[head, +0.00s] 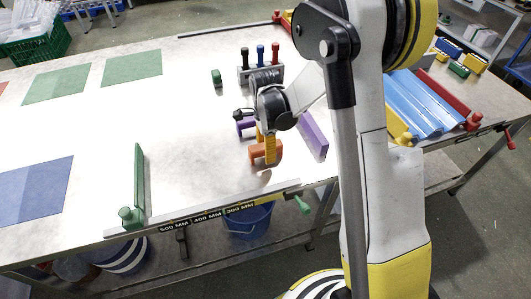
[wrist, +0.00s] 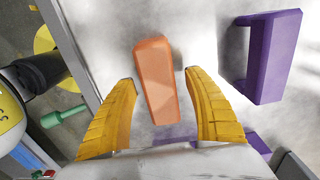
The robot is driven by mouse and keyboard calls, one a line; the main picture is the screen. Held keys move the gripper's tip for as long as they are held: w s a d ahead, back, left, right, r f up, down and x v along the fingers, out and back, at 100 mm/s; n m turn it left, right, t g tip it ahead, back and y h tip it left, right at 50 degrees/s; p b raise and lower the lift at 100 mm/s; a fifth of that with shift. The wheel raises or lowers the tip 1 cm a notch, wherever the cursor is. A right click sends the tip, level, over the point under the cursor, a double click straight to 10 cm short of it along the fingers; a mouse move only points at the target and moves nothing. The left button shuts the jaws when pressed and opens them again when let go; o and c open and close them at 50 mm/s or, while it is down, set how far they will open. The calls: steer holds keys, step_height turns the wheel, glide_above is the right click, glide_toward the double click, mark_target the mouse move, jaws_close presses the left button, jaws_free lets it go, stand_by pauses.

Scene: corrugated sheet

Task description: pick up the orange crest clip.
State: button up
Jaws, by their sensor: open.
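The orange crest clip (wrist: 157,80) is a long orange block lying on the pale table. In the wrist view it lies lengthwise between the two yellow fingers of my gripper (wrist: 160,78), with a gap on each side. My gripper is open and points down at the clip. Whether the fingertips are level with the clip or above it, I cannot tell. In the head view the orange clip (head: 258,152) is near the table's front edge, partly hidden by a yellow finger.
A purple clip (wrist: 272,58) lies right of my gripper; another purple piece (head: 243,125) sits behind it. A rack (head: 246,75) with coloured-handled tools stands further back. A green stop (head: 139,180) is to the left. Blue corrugated sheet (head: 425,100) lies at the right.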

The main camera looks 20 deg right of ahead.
steer(key=shift+r, duration=0.1)
steer(key=c, duration=1.3)
steer(key=shift+c, duration=0.2)
